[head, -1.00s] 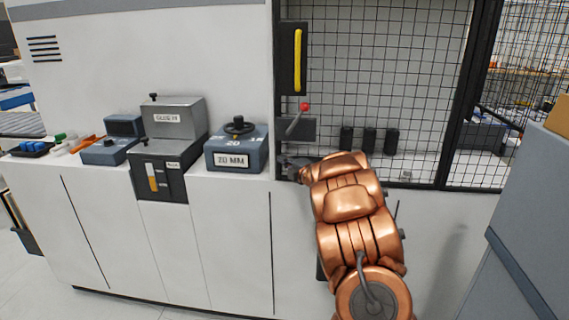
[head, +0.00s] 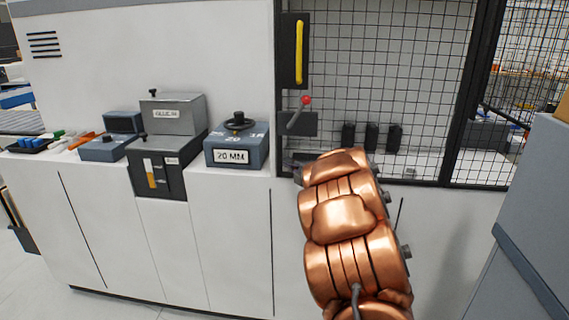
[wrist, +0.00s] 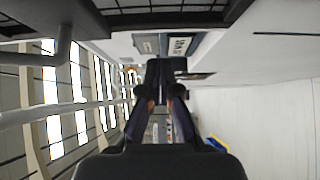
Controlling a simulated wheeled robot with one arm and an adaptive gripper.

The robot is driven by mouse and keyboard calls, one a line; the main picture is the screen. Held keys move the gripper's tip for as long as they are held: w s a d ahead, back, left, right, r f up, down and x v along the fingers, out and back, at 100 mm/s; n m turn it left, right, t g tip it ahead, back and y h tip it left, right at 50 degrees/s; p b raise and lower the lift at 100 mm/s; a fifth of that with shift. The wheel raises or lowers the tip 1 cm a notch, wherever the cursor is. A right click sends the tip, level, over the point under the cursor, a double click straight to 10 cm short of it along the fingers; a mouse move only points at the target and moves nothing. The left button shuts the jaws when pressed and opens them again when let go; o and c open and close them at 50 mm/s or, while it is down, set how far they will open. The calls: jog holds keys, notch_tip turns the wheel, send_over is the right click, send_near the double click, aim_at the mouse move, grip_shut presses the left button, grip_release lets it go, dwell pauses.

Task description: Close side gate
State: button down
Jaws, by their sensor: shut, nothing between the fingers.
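A black-framed wire mesh panel (head: 385,75) stands on the machine's right part in the head view; it looks like the side gate. A yellow handle (head: 299,48) on a black plate is at its left edge. Below it a red-knobbed lever (head: 305,101) sticks out from a dark block. My gripper (head: 293,164) is low at the panel's left post, below the lever, mostly hidden by my copper arm. In the wrist view my gripper (wrist: 166,68) is shut and empty, with dark mesh (wrist: 165,8) beyond it at the top. I cannot tell whether it touches anything.
A blue 20 MM box (head: 237,150) and a grey glue unit (head: 172,120) sit on the counter left of the gripper. Several black cylinders (head: 371,136) stand behind the mesh. A grey cabinet (head: 530,220) closes off the right side. Floor shows at lower left.

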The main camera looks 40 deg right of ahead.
jog(key=s+b, duration=0.1)
jog(key=s, duration=0.6)
jog(key=shift+a, duration=0.15)
